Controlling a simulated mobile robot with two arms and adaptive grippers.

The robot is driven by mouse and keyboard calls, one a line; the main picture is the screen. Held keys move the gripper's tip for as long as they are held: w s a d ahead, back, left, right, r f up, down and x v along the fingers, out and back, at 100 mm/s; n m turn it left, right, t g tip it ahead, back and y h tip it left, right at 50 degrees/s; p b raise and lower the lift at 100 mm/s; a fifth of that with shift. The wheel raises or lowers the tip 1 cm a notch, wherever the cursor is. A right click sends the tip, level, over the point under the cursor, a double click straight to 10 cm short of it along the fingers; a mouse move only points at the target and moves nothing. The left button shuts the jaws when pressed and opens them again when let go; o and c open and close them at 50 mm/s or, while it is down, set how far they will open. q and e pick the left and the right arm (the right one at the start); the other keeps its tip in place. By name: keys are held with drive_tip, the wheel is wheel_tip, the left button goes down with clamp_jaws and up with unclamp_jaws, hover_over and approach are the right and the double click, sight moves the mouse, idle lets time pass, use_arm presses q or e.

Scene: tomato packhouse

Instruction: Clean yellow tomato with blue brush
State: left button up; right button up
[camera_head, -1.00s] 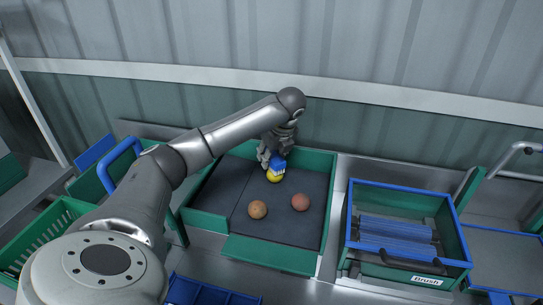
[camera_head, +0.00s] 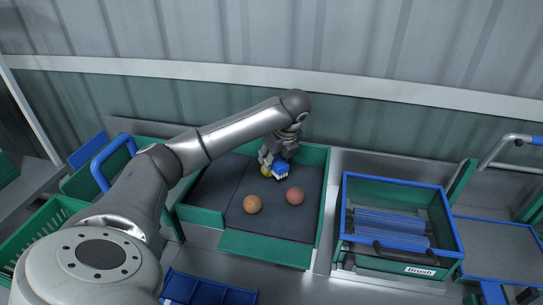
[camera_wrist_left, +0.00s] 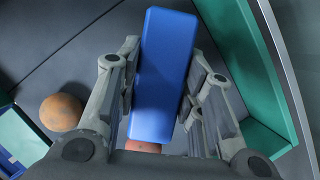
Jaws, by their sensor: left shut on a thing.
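My left gripper (camera_head: 273,160) is shut on a blue brush (camera_head: 282,168) with a pale lower edge, low over the dark tray. In the left wrist view the brush (camera_wrist_left: 163,75) lies lengthwise between the gripper fingers (camera_wrist_left: 165,95). The yellow tomato (camera_head: 265,170) is in the tray just left of the brush, partly covered by the gripper. I cannot tell whether brush and tomato touch. The yellow tomato is hidden in the wrist view. My right gripper is not in view.
The green-walled tray (camera_head: 268,249) also holds an orange-brown tomato (camera_head: 252,204) and a reddish tomato (camera_head: 295,196), nearer the front. A green crate with blue rim labelled Brush (camera_head: 447,230) stands at right. A green basket (camera_head: 30,235) is at left. A wall is behind.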

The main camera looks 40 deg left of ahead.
use_arm(q)
drive_tip(key=shift+a, duration=0.1)
drive_tip(key=shift+w+a+b, duration=0.15)
drive_tip(key=shift+a+b, duration=0.05)
drive_tip(key=shift+a, duration=0.3)
drive_tip(key=shift+w+a+b, duration=0.15)
drive_tip(key=shift+a+b, duration=0.05)
drive_tip(key=shift+a, duration=0.3)
drive_tip(key=shift+w+a, duration=0.15)
drive_tip(key=shift+a, duration=0.4)
drive_tip(key=shift+w+a, duration=0.15)
drive_tip(key=shift+a, duration=0.35)
drive_tip(key=shift+r+p, duration=1.65)
drive_tip(key=shift+r, duration=1.45)
